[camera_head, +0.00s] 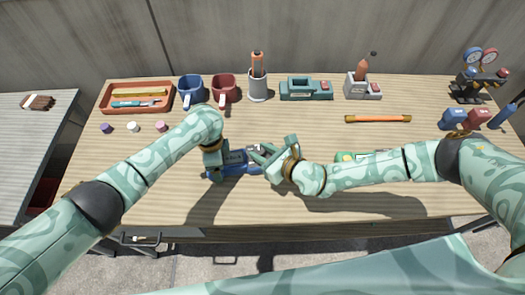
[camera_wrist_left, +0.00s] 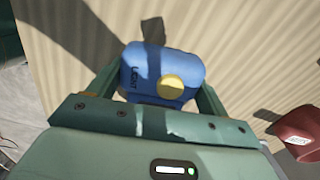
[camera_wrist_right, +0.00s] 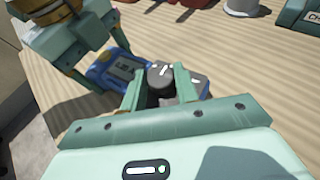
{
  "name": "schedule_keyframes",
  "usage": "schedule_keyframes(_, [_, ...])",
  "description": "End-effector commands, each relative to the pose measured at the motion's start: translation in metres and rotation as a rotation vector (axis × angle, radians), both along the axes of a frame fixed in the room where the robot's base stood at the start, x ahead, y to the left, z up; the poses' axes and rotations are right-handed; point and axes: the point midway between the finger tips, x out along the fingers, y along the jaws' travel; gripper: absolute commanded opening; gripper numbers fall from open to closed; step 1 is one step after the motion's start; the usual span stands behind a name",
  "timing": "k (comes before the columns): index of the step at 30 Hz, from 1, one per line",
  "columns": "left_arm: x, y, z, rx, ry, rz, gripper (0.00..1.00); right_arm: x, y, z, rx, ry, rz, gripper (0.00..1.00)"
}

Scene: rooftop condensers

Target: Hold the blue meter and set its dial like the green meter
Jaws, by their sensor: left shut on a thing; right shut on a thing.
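The blue meter (camera_head: 235,163) lies on the wooden table near its front edge. My left gripper (camera_head: 213,170) is shut on the body's left end. The body also shows between its fingers in the left wrist view (camera_wrist_left: 150,72). My right gripper (camera_head: 261,155) is shut on the meter's dark grey dial (camera_wrist_right: 160,74), between its fingers in the right wrist view. The dial bears a white mark; its exact setting is too small to tell. A green and yellow thing (camera_head: 344,156), perhaps the green meter, is mostly hidden behind my right arm; no dial on it shows.
An orange-and-yellow level (camera_head: 378,119) lies at right. Small caps lie at left. The front strip of table is clear.

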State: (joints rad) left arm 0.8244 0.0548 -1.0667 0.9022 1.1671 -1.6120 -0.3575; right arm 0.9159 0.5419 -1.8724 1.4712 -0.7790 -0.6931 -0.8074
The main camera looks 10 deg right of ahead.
Motion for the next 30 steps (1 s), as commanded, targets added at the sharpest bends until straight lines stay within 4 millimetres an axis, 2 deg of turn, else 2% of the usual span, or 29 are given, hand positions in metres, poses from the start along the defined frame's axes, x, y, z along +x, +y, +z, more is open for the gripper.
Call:
schedule_keyframes(11, [0.000,0.000,0.000,0.000,0.000,0.000,0.41,-0.002,0.003,0.000,0.007,0.000,-0.138,0.07])
schedule_keyframes(30, [0.000,0.000,0.000,0.001,0.000,-0.002,0.41,-0.003,0.012,0.001,0.004,0.003,-0.717,0.07])
